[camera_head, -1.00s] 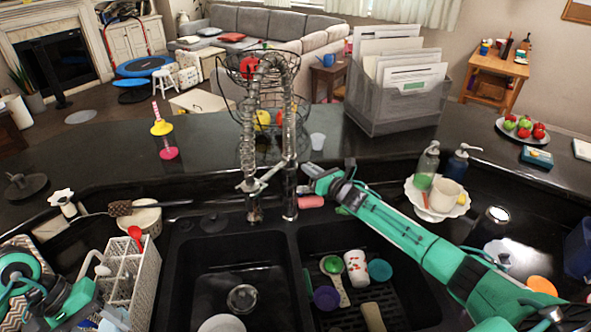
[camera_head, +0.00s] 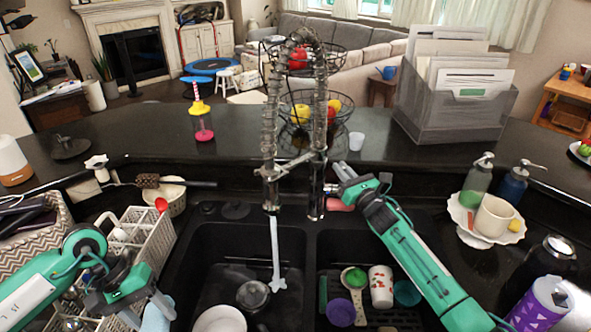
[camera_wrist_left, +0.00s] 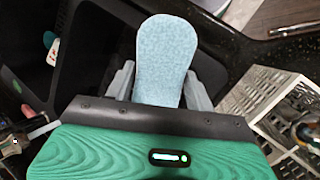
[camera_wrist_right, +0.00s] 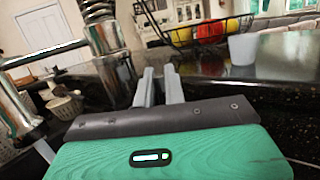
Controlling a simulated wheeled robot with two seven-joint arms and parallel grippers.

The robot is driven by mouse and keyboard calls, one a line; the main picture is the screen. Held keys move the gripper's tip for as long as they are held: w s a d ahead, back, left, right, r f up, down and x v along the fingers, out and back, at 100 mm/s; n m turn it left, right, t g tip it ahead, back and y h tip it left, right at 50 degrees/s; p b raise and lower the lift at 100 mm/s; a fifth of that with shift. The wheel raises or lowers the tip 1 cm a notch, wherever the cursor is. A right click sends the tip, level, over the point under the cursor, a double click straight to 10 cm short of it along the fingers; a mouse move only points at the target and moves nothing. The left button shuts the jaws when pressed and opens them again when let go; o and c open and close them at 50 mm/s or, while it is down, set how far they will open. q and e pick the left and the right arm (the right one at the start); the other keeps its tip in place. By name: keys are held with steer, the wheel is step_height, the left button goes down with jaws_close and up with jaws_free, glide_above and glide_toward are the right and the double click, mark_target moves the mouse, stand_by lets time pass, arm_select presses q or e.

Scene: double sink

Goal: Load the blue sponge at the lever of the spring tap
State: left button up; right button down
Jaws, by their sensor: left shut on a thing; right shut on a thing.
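The blue sponge (camera_wrist_left: 166,60) is pale blue and rounded, and stands out between the fingers of my left gripper (camera_wrist_left: 162,88). In the head view my left gripper (camera_head: 150,300) is over the front end of the rack, left of the left basin, with the sponge (camera_head: 157,317) partly hidden at the bottom. The spring tap (camera_head: 270,150) stands behind the sink, and a pale water stream (camera_head: 275,250) falls from it into the left basin. My right gripper (camera_head: 340,184) is shut at the right of the tap's post, at its lever; the fingers (camera_wrist_right: 160,86) nearly meet and hide the contact.
The left basin (camera_head: 215,265) holds a glass and a white bowl (camera_head: 220,320). The right basin holds a patterned cup (camera_head: 381,287), a brush and a purple cup. A white utensil rack (camera_head: 150,250) stands left of the basins. Two pump bottles and a white dish (camera_head: 487,232) stand at right.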

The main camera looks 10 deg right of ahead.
steer(key=c, duration=1.5)
jaws_free()
steer(key=shift+c, duration=0.2)
